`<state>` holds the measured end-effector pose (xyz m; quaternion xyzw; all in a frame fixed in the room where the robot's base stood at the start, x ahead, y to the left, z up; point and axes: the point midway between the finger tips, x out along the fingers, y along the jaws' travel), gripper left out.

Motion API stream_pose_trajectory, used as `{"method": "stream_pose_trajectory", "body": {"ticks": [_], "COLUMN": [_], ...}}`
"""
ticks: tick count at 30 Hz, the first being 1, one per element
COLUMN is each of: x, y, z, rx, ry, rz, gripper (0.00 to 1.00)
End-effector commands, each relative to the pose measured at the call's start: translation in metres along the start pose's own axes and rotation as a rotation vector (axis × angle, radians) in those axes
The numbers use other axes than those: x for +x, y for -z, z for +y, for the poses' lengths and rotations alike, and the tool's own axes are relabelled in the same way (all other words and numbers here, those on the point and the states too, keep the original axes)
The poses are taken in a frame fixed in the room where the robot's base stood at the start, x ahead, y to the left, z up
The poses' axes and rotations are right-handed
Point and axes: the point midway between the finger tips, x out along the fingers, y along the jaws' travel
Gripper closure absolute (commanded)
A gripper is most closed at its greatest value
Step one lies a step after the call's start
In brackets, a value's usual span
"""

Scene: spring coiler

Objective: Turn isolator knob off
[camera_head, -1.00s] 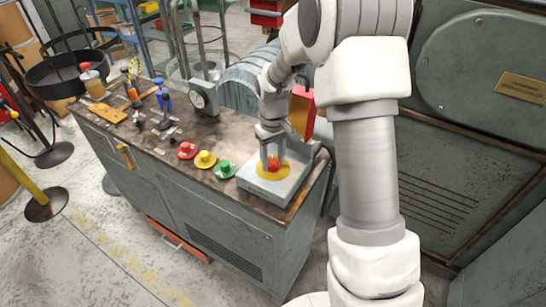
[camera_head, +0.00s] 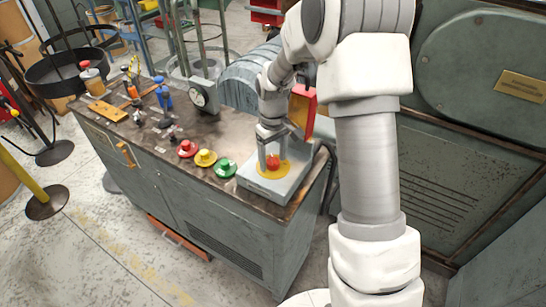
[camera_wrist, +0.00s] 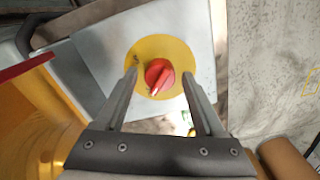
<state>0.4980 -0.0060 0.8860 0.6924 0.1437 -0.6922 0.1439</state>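The isolator knob (camera_wrist: 158,73) is red with a pale pointer mark and sits on a round yellow plate (camera_wrist: 183,56) on a grey box (camera_wrist: 96,47). In the wrist view its mark points down and slightly left. In the head view the knob (camera_head: 273,162) is on the box (camera_head: 262,190) at the right end of the bench. My gripper (camera_wrist: 159,76) is open, with one finger on each side of the knob. A gap shows between each finger and the knob in the wrist view. The gripper (camera_head: 273,166) points down at it in the head view.
Red (camera_head: 188,148), yellow (camera_head: 205,158) and green (camera_head: 225,168) buttons stand left of the box on the bench (camera_head: 150,150). A round gauge (camera_head: 199,97) and several tools are farther left. A red and yellow object (camera_head: 306,102) stands close behind my gripper.

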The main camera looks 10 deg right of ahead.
Motion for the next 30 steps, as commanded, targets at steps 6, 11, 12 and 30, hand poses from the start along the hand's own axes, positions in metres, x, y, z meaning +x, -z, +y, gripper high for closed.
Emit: {"method": "stream_pose_trajectory", "body": {"ticks": [6, 11, 12, 30], "x": [0.0, -0.003, -0.006, -0.137], "y": [0.0, 0.0, 0.0, 0.001], "z": [0.0, 0.0, 0.0, 0.001], "rx": [0.001, 0.002, 0.002, 0.002], "ry": [0.0, 0.0, -0.001, -0.002], "rz": [0.0, 0.001, 0.001, 0.004], "gripper": [0.21, 0.21, 0.21, 0.21]}}
